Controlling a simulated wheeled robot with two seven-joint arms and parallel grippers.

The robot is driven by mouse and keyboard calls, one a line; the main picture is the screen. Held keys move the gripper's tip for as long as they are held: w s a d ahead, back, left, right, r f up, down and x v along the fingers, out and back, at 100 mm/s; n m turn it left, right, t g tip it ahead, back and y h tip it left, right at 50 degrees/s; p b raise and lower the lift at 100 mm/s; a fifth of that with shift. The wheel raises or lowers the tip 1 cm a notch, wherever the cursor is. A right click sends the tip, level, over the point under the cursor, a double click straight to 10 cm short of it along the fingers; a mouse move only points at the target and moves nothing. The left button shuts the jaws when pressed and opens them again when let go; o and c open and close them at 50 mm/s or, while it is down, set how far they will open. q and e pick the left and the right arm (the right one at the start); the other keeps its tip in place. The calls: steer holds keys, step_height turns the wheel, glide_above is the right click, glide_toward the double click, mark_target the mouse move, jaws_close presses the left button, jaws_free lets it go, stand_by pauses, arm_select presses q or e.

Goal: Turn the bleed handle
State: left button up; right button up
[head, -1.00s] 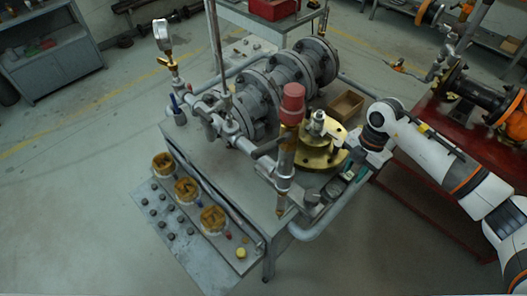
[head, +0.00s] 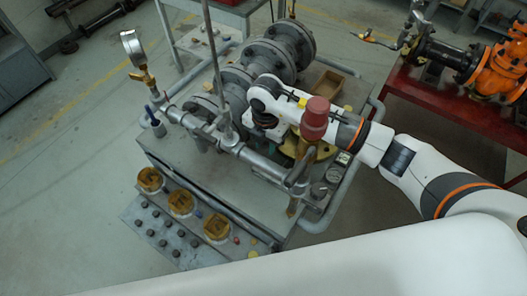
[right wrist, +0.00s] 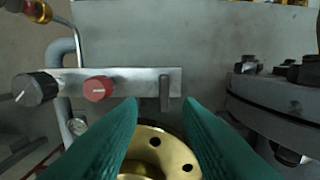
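My right gripper (right wrist: 160,108) shows in the right wrist view as two teal fingers, spread apart with nothing between them. A small grey lever (right wrist: 165,92) on a pale metal strip (right wrist: 135,78) stands just beyond the gap between the fingertips. I cannot tell for certain whether this lever is the bleed handle. In the head view, my right wrist is above the valve assembly, and the fingers are mostly hidden. A dark blue handle (head: 156,128) sits below the pressure gauge (head: 132,45), left of the right gripper. My left gripper is not in view.
A black knob (right wrist: 35,88) and a red knob (right wrist: 98,88) are left of the lever. A brass flange (right wrist: 150,150) lies below the fingers, and a dark bolted flange (right wrist: 285,105) is at right. A red-capped fitting (head: 314,118) stands beside my right arm.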

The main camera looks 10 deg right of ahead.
mark_target(264, 155)
steer(key=f, duration=0.4)
steer(key=f+p, duration=0.1)
steer(key=f, duration=0.1)
steer(key=shift+w+a, duration=0.2)
steer(key=shift+a, duration=0.05)
steer(key=shift+d+f, duration=0.1)
steer(key=shift+f, duration=0.35)
jaws_close()
